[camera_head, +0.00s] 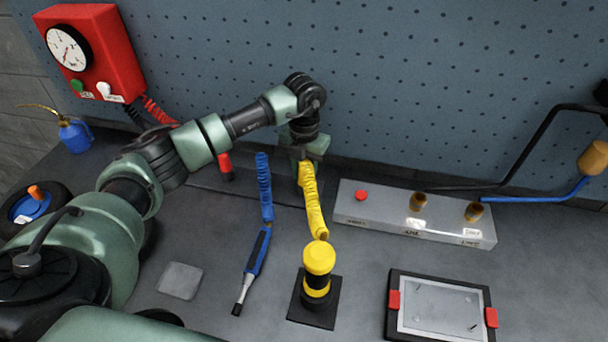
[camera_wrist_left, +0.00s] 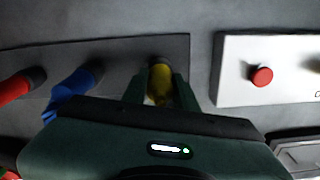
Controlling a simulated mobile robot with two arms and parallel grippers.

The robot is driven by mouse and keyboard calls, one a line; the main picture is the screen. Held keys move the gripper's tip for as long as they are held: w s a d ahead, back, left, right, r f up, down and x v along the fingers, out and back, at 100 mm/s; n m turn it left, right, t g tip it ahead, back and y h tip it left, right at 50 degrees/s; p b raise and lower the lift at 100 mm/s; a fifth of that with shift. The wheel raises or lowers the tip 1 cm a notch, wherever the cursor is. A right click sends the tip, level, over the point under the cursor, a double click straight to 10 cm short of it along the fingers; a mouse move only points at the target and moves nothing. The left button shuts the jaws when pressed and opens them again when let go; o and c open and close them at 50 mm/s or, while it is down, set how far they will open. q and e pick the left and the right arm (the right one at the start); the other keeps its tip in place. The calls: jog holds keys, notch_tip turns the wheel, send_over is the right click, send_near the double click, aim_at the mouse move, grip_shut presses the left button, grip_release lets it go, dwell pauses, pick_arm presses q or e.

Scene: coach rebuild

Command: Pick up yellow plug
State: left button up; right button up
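The yellow plug (camera_wrist_left: 160,82) sits at the dark strip on the bench in the left wrist view, between the fingers of my left gripper (camera_wrist_left: 160,90). Whether the fingers press on it is unclear. In the head view my left gripper (camera_head: 306,152) points down over the upper end of the yellow coiled cable (camera_head: 312,205) and hides the plug. The cable runs down to a yellow and black device (camera_head: 318,262) on a dark base. My right gripper is not in view.
A blue plug (camera_wrist_left: 75,88) and a red plug (camera_wrist_left: 18,86) are left of the gripper. A grey box with a red button (camera_head: 361,195) stands to the right. A blue pen-like tool (camera_head: 257,255) and a framed tray (camera_head: 390,322) lie in front. The pegboard wall (camera_head: 430,70) is behind.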

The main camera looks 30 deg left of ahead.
pick_arm(q)
jog(key=shift+r, duration=0.2)
grip_shut()
jog(key=shift+r, duration=0.3)
notch_tip(320, 180, up, 24)
jog(key=p, duration=0.1)
dwell(0.6)
jog(key=shift+f, duration=0.1)
